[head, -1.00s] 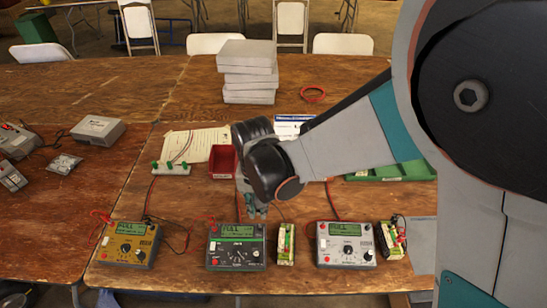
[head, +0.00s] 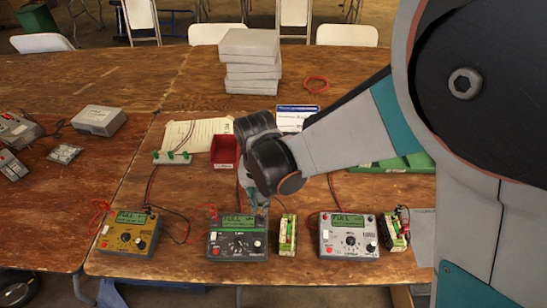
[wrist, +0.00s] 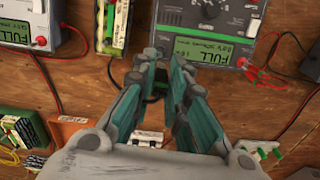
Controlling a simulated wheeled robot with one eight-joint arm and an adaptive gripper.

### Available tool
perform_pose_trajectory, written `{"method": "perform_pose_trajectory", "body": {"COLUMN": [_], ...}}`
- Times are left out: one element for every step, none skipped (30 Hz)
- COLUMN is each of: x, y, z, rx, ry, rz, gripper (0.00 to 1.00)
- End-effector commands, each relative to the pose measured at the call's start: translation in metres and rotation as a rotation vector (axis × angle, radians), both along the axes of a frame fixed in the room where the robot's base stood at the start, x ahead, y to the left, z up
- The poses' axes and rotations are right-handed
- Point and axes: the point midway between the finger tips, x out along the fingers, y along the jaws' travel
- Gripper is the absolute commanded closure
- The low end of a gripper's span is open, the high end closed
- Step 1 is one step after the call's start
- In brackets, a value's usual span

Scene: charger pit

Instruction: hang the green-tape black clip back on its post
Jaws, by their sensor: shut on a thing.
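My gripper (wrist: 164,60) points down at the edge of the green-trimmed charger (head: 237,240), whose display reads FULL. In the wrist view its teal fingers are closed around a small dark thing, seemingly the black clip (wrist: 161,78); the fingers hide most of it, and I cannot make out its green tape. A dark lead (wrist: 151,98) shows beside the fingers. The charger also shows in the wrist view (wrist: 215,20), with a red post and red lead (wrist: 243,64) to the right of my fingers. The black clip's post is not clearly visible; my fingers cover that edge.
A yellow charger (head: 129,234) stands left and a grey charger (head: 347,237) right. Battery packs (head: 287,236) (head: 394,231) stand beside them. A red bin (head: 223,152), a white strip with green clips (head: 171,158) and a box stack (head: 249,62) are behind. Loose leads cross the table.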

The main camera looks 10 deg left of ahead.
Motion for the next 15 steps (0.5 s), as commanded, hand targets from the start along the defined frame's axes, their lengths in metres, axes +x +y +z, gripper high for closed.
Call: {"method": "perform_pose_trajectory", "body": {"x": [0.000, 0.000, 0.000, 0.000, 0.000, 0.000, 0.000, 0.000, 0.000, 0.000, 0.000, 0.000, 0.000, 0.000, 0.000], "y": [0.000, 0.000, 0.000, 0.000, 0.000, 0.000, 0.000, 0.000, 0.000, 0.000, 0.000, 0.000, 0.000, 0.000, 0.000], "z": [-0.005, -0.007, -0.009, -0.010, -0.012, -0.014, -0.016, -0.017, -0.020, -0.021, -0.023, -0.025, -0.027, -0.028, -0.030], "rx": [0.000, 0.000, 0.000, 0.000, 0.000, 0.000, 0.000, 0.000, 0.000, 0.000, 0.000, 0.000, 0.000, 0.000, 0.000], "ry": [0.000, 0.000, 0.000, 0.000, 0.000, 0.000, 0.000, 0.000, 0.000, 0.000, 0.000, 0.000, 0.000, 0.000, 0.000], "rz": [0.000, 0.000, 0.000, 0.000, 0.000, 0.000, 0.000, 0.000, 0.000, 0.000, 0.000, 0.000, 0.000, 0.000, 0.000], "gripper": [0.99, 0.99, 0.99, 0.99, 0.99, 0.99, 0.99, 0.99, 0.99, 0.99, 0.99, 0.99, 0.99, 0.99, 0.99]}}
